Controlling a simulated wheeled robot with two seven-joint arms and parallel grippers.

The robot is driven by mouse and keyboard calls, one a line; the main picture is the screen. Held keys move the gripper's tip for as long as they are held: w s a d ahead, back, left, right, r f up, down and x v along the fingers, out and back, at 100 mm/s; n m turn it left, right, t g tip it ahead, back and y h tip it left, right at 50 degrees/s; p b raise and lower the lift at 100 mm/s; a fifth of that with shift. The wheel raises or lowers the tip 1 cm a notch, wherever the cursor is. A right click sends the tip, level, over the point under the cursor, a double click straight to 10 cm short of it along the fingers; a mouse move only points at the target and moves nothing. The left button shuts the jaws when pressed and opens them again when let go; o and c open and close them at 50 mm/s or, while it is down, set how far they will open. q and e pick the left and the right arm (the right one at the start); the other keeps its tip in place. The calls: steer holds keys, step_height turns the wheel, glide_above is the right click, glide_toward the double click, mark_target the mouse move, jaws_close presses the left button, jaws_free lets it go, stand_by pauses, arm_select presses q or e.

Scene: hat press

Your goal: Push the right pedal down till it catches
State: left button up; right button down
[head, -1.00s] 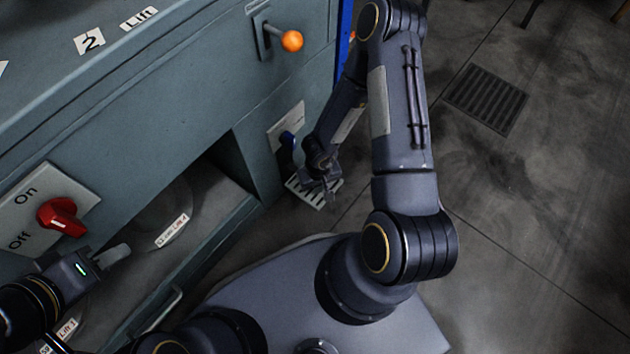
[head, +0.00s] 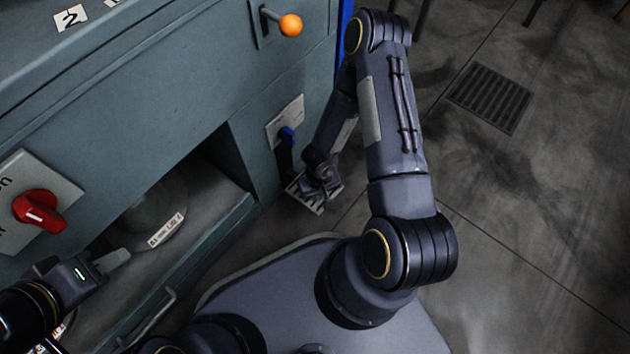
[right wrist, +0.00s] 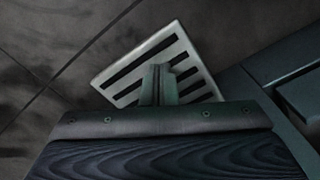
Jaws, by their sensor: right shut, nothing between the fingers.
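The right pedal (head: 306,204) is a light metal plate with dark slots, low at the foot of the machine's right end. My right gripper (head: 325,193) is over the pedal, shut and empty. In the right wrist view, the closed fingers (right wrist: 159,84) point at the slotted pedal (right wrist: 190,67) and cover part of its middle. I cannot tell whether the fingertips touch it. My left gripper (head: 113,262) is in front of the machine at the lower left; its jaw opening cannot be made out.
An open bay (head: 210,196) holds a labelled round object (head: 158,218). A floor grate (head: 489,97) lies to the right on clear floor.

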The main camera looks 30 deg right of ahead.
steer(key=shift+f+b, duration=0.4)
steer(key=shift+f, duration=0.4)
steer(key=shift+f+b, duration=0.55)
steer(key=shift+f, duration=0.9)
steer(key=shift+w+f, duration=0.1)
steer(key=shift+f, duration=1.9)
step_height(320, 180, up, 6)
steer(key=p, duration=0.5)
steer(key=shift+r, duration=0.1)
